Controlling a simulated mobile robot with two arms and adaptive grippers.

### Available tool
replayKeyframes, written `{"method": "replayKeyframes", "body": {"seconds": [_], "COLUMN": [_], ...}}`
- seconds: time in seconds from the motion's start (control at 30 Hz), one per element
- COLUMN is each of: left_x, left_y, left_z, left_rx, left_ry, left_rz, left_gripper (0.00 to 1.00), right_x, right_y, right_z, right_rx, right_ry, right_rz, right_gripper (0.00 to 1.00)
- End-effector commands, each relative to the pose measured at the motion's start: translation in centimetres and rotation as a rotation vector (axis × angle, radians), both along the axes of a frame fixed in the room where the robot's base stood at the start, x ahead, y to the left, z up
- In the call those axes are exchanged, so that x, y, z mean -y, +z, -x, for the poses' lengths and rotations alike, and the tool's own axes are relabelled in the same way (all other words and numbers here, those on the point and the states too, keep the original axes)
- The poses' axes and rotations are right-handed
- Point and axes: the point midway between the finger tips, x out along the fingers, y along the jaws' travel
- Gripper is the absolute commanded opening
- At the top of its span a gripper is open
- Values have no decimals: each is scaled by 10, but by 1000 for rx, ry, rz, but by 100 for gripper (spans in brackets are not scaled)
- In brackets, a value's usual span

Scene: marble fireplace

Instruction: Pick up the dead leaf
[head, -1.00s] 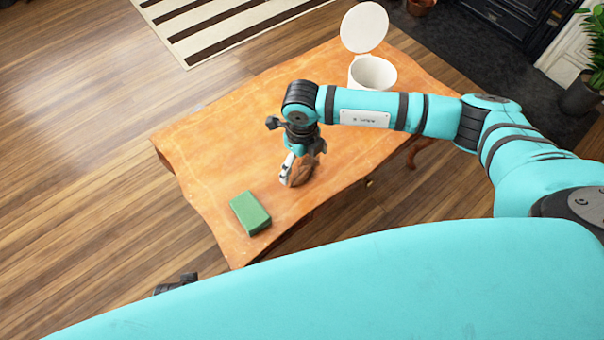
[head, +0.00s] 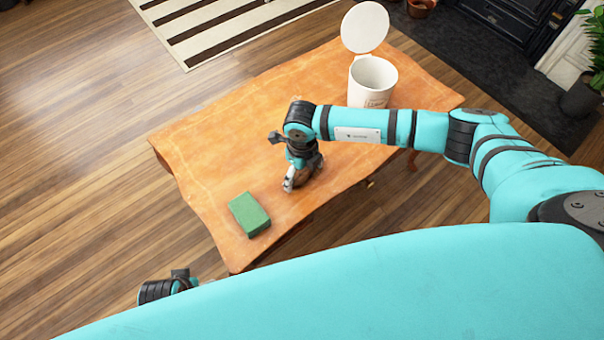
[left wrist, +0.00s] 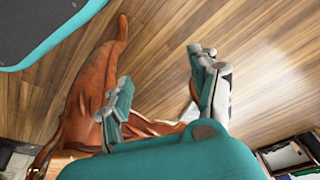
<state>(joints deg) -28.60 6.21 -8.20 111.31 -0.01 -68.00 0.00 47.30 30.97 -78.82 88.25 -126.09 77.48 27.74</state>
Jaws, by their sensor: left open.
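The brown dead leaf (head: 301,181) lies on the wooden table (head: 235,130), mostly hidden under my right gripper (head: 303,175). That gripper points down at the leaf, with one pale finger showing on the leaf's left side. I cannot tell whether its fingers are closed on the leaf. My left gripper (left wrist: 160,95) is open and empty in the left wrist view, its two fingers well apart. In the head view only part of my left arm shows, low at the left, off the table.
A green box-shaped block (head: 250,214) lies near the table's front left edge. A white canister (head: 372,82) with a raised round lid (head: 365,27) stands at the table's back right. The left part of the table is clear.

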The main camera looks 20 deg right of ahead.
Motion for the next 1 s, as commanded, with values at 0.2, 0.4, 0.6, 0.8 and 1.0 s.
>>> {"method": "replayKeyframes", "body": {"seconds": [0.2,0.4,0.6,0.8,1.0], "left_x": [0,0,1,-1,-1], "left_y": [0,0,1,-18,-29], "left_z": [0,0,-1,4,6], "left_rx": [1,1,7,-13,-16], "left_ry": [0,0,-1,-1,-2], "left_rz": [0,0,2,-2,-1], "left_gripper": [62,62,62,62,62], "right_x": [0,0,0,0,32], "right_y": [0,0,7,30,39], "right_z": [0,0,0,-1,7], "right_rx": [0,0,1,3,0], "right_ry": [0,0,0,0,-4], "right_rz": [0,0,0,-1,4], "right_gripper": [60,60,60,60,60]}}
